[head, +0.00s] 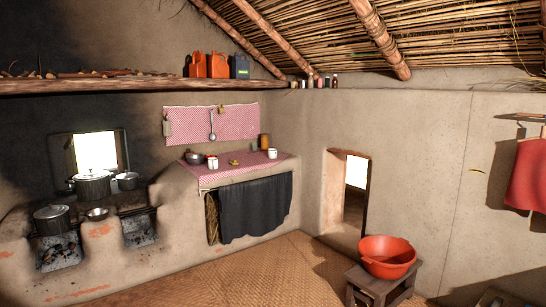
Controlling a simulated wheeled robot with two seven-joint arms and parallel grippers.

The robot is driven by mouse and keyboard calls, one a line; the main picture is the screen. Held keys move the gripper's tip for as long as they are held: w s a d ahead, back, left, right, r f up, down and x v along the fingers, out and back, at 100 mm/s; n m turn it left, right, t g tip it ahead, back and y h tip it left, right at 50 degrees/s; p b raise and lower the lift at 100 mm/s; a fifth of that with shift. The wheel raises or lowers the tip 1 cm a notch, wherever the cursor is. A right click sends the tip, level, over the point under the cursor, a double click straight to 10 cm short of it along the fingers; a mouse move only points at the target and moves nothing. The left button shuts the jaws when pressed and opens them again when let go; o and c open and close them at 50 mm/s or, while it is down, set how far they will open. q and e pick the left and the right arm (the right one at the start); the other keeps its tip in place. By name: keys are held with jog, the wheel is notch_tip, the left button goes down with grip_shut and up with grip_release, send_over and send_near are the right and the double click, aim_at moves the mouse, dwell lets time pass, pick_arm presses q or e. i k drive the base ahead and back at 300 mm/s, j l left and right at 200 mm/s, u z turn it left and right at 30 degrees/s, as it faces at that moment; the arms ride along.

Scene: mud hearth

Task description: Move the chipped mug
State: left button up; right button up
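Two small mugs stand on the counter (240,171), which has a pink checked cloth. One is a white mug with red on it (212,162) near the counter's left front. The other is a white mug (272,153) towards the right. Both are too small to tell which is chipped. Neither of my grippers is in view.
A metal bowl (194,157), a small yellow item (233,163) and a brown canister (264,141) share the counter. Pots (93,186) stand on the mud stove at left. A red basin (387,256) sits on a low stool (380,288). The woven floor before the counter is clear.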

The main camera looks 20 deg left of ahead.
aim_at(272, 152)
jog(key=u, duration=0.5)
jog(key=i+u, duration=0.1)
jog(key=i, duration=1)
jog(key=i+u, duration=0.25)
jog(key=i, duration=0.3)
jog(key=i+u, duration=0.3)
jog(key=i, duration=0.3)
jog(key=i+l+u, duration=0.25)
jog(key=i, duration=0.25)
jog(key=i+j, duration=0.1)
jog(key=i, duration=0.65)
jog(key=i+j, duration=0.1)
jog(key=i, duration=0.6)
jog(key=i+l+z, duration=0.15)
jog(key=i+z, duration=0.2)
jog(key=i, duration=0.2)
jog(key=i+z, duration=0.35)
jog(key=i, duration=0.2)
jog(key=i+j+z, duration=0.25)
jog(key=i+z, duration=0.15)
jog(key=i, duration=0.15)
jog(key=i+j+z, duration=0.1)
jog(key=i+z, duration=0.2)
jog(key=i, duration=1)
jog(key=z, duration=0.2)
